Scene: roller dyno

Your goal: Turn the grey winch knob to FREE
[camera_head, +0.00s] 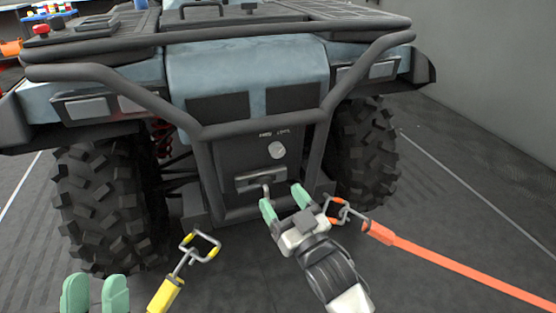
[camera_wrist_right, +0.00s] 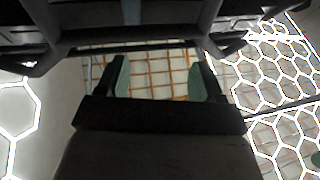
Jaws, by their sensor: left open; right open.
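The round grey winch knob (camera_head: 277,150) sits on the dark front panel (camera_head: 235,155) of the quad bike, with small lettering above it that I cannot read. My right gripper (camera_head: 283,202) is open and empty, just below the winch opening, apart from the knob and lower than it. In the right wrist view its two green fingers (camera_wrist_right: 158,80) stand apart with nothing between them; the knob cannot be made out there. My left gripper (camera_head: 95,294) is open and empty at the bottom left edge, far from the knob.
A black tubular bumper (camera_head: 205,165) frames the panel. A light fairlead plate (camera_head: 261,180) lies below the knob. An orange strap (camera_head: 450,264) hooks on at the right. A yellow-handled hook tool (camera_head: 166,294) stands near my left gripper. Big tyres (camera_head: 100,205) flank the front.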

